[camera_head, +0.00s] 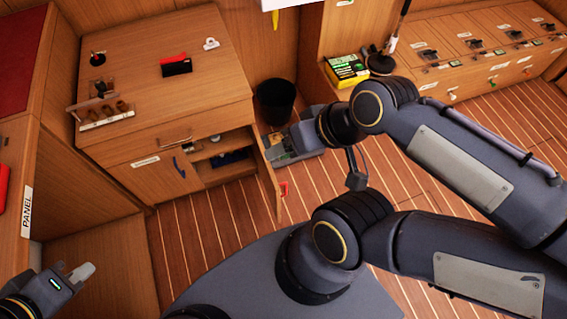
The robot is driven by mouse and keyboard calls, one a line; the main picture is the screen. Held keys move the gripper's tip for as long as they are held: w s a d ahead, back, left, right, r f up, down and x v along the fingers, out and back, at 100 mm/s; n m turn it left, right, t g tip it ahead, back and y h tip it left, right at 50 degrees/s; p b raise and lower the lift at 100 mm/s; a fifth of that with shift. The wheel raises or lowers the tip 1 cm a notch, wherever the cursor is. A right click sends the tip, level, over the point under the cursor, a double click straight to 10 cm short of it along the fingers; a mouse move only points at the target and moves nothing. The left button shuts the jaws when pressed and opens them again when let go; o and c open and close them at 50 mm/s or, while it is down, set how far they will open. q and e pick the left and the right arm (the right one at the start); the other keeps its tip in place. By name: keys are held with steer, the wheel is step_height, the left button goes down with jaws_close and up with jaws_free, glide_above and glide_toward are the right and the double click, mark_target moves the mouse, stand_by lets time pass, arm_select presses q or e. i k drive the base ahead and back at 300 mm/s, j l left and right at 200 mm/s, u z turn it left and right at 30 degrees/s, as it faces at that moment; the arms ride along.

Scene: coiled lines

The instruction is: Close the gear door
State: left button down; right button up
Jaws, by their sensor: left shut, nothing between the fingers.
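The wooden cabinet (150,100) stands at left centre. Its right-hand door (268,178) with a red handle (284,188) stands open, swung out toward me, so the shelves inside show. The door labels are too small to read, so I cannot tell which is the gear door by name. My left gripper (80,272) is at the bottom left, shut and empty, well away from the open door. My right gripper (303,139) is beyond the open door, to its right; its fingers are not clear.
A black bin (276,101) stands right of the cabinet. A panel labelled PANEL (27,212) is at left. Striped floor (215,225) is clear before the cabinet.

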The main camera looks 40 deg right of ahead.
mark_target(272, 177)
steer(key=k+l, duration=0.35)
steer(key=l, duration=0.15)
steer(key=k+l, duration=0.35)
steer(key=l, duration=0.15)
steer(key=k+l, duration=0.3)
steer(key=l, duration=0.15)
steer(key=i+l+u, duration=0.1)
steer(key=i, duration=0.55)
